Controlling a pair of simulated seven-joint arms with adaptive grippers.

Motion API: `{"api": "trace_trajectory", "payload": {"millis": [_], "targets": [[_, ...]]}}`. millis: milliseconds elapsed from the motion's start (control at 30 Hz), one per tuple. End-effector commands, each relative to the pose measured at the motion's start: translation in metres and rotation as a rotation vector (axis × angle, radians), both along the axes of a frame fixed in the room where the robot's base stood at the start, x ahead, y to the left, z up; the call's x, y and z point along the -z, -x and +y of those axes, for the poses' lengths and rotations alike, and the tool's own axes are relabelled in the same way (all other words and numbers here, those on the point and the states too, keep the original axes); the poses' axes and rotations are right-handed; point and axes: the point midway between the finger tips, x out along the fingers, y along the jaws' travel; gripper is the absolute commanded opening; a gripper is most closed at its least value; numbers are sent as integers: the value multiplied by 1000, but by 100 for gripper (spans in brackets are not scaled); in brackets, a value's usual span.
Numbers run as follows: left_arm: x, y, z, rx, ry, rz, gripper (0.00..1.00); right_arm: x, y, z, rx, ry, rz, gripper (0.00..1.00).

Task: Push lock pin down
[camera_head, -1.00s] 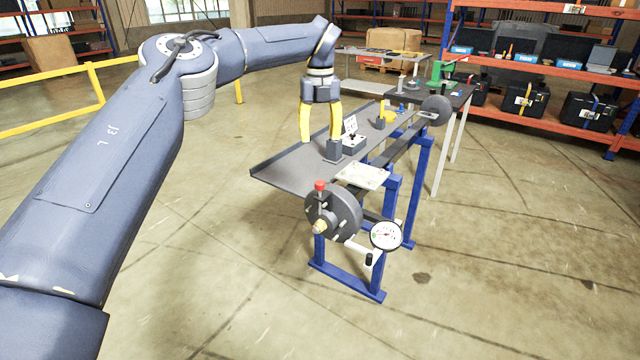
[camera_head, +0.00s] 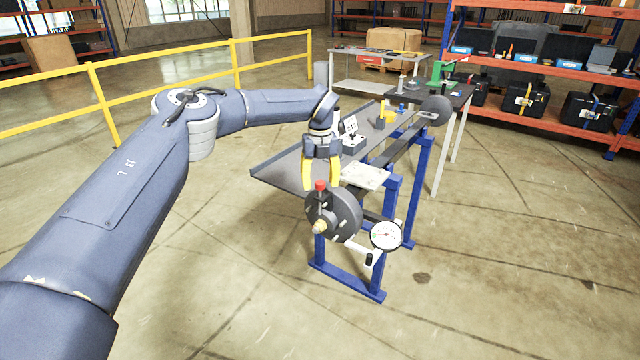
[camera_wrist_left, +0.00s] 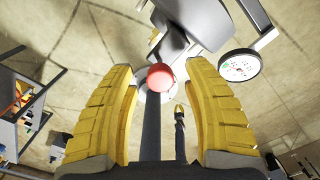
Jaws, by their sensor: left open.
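The lock pin (camera_head: 320,186) has a red knob and stands upright at the top of the dark round wheel (camera_head: 346,212) on the blue stand. In the left wrist view the red knob (camera_wrist_left: 160,77) shows between the two yellow fingers, near their tips. My left gripper (camera_head: 321,188) is open, with its fingers pointing down just above and around the knob. In the wrist view a clear gap (camera_wrist_left: 162,85) lies between each finger and the knob. My right gripper does not show.
The grey table (camera_head: 285,167) with small boxes lies behind. A yellow railing (camera_head: 180,68) runs at the back left. The floor in front is clear.

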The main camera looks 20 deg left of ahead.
Motion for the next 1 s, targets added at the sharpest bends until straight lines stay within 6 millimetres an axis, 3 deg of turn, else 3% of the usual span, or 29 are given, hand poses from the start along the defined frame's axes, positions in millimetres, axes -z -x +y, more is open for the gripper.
{"api": "trace_trajectory", "payload": {"millis": [467,900,1000], "targets": [[6,0,0,0,0,0,52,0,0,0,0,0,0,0],[6,0,0,-1,0,0,1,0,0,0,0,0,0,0],[6,0,0,-1,0,0,0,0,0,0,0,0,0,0]]}}
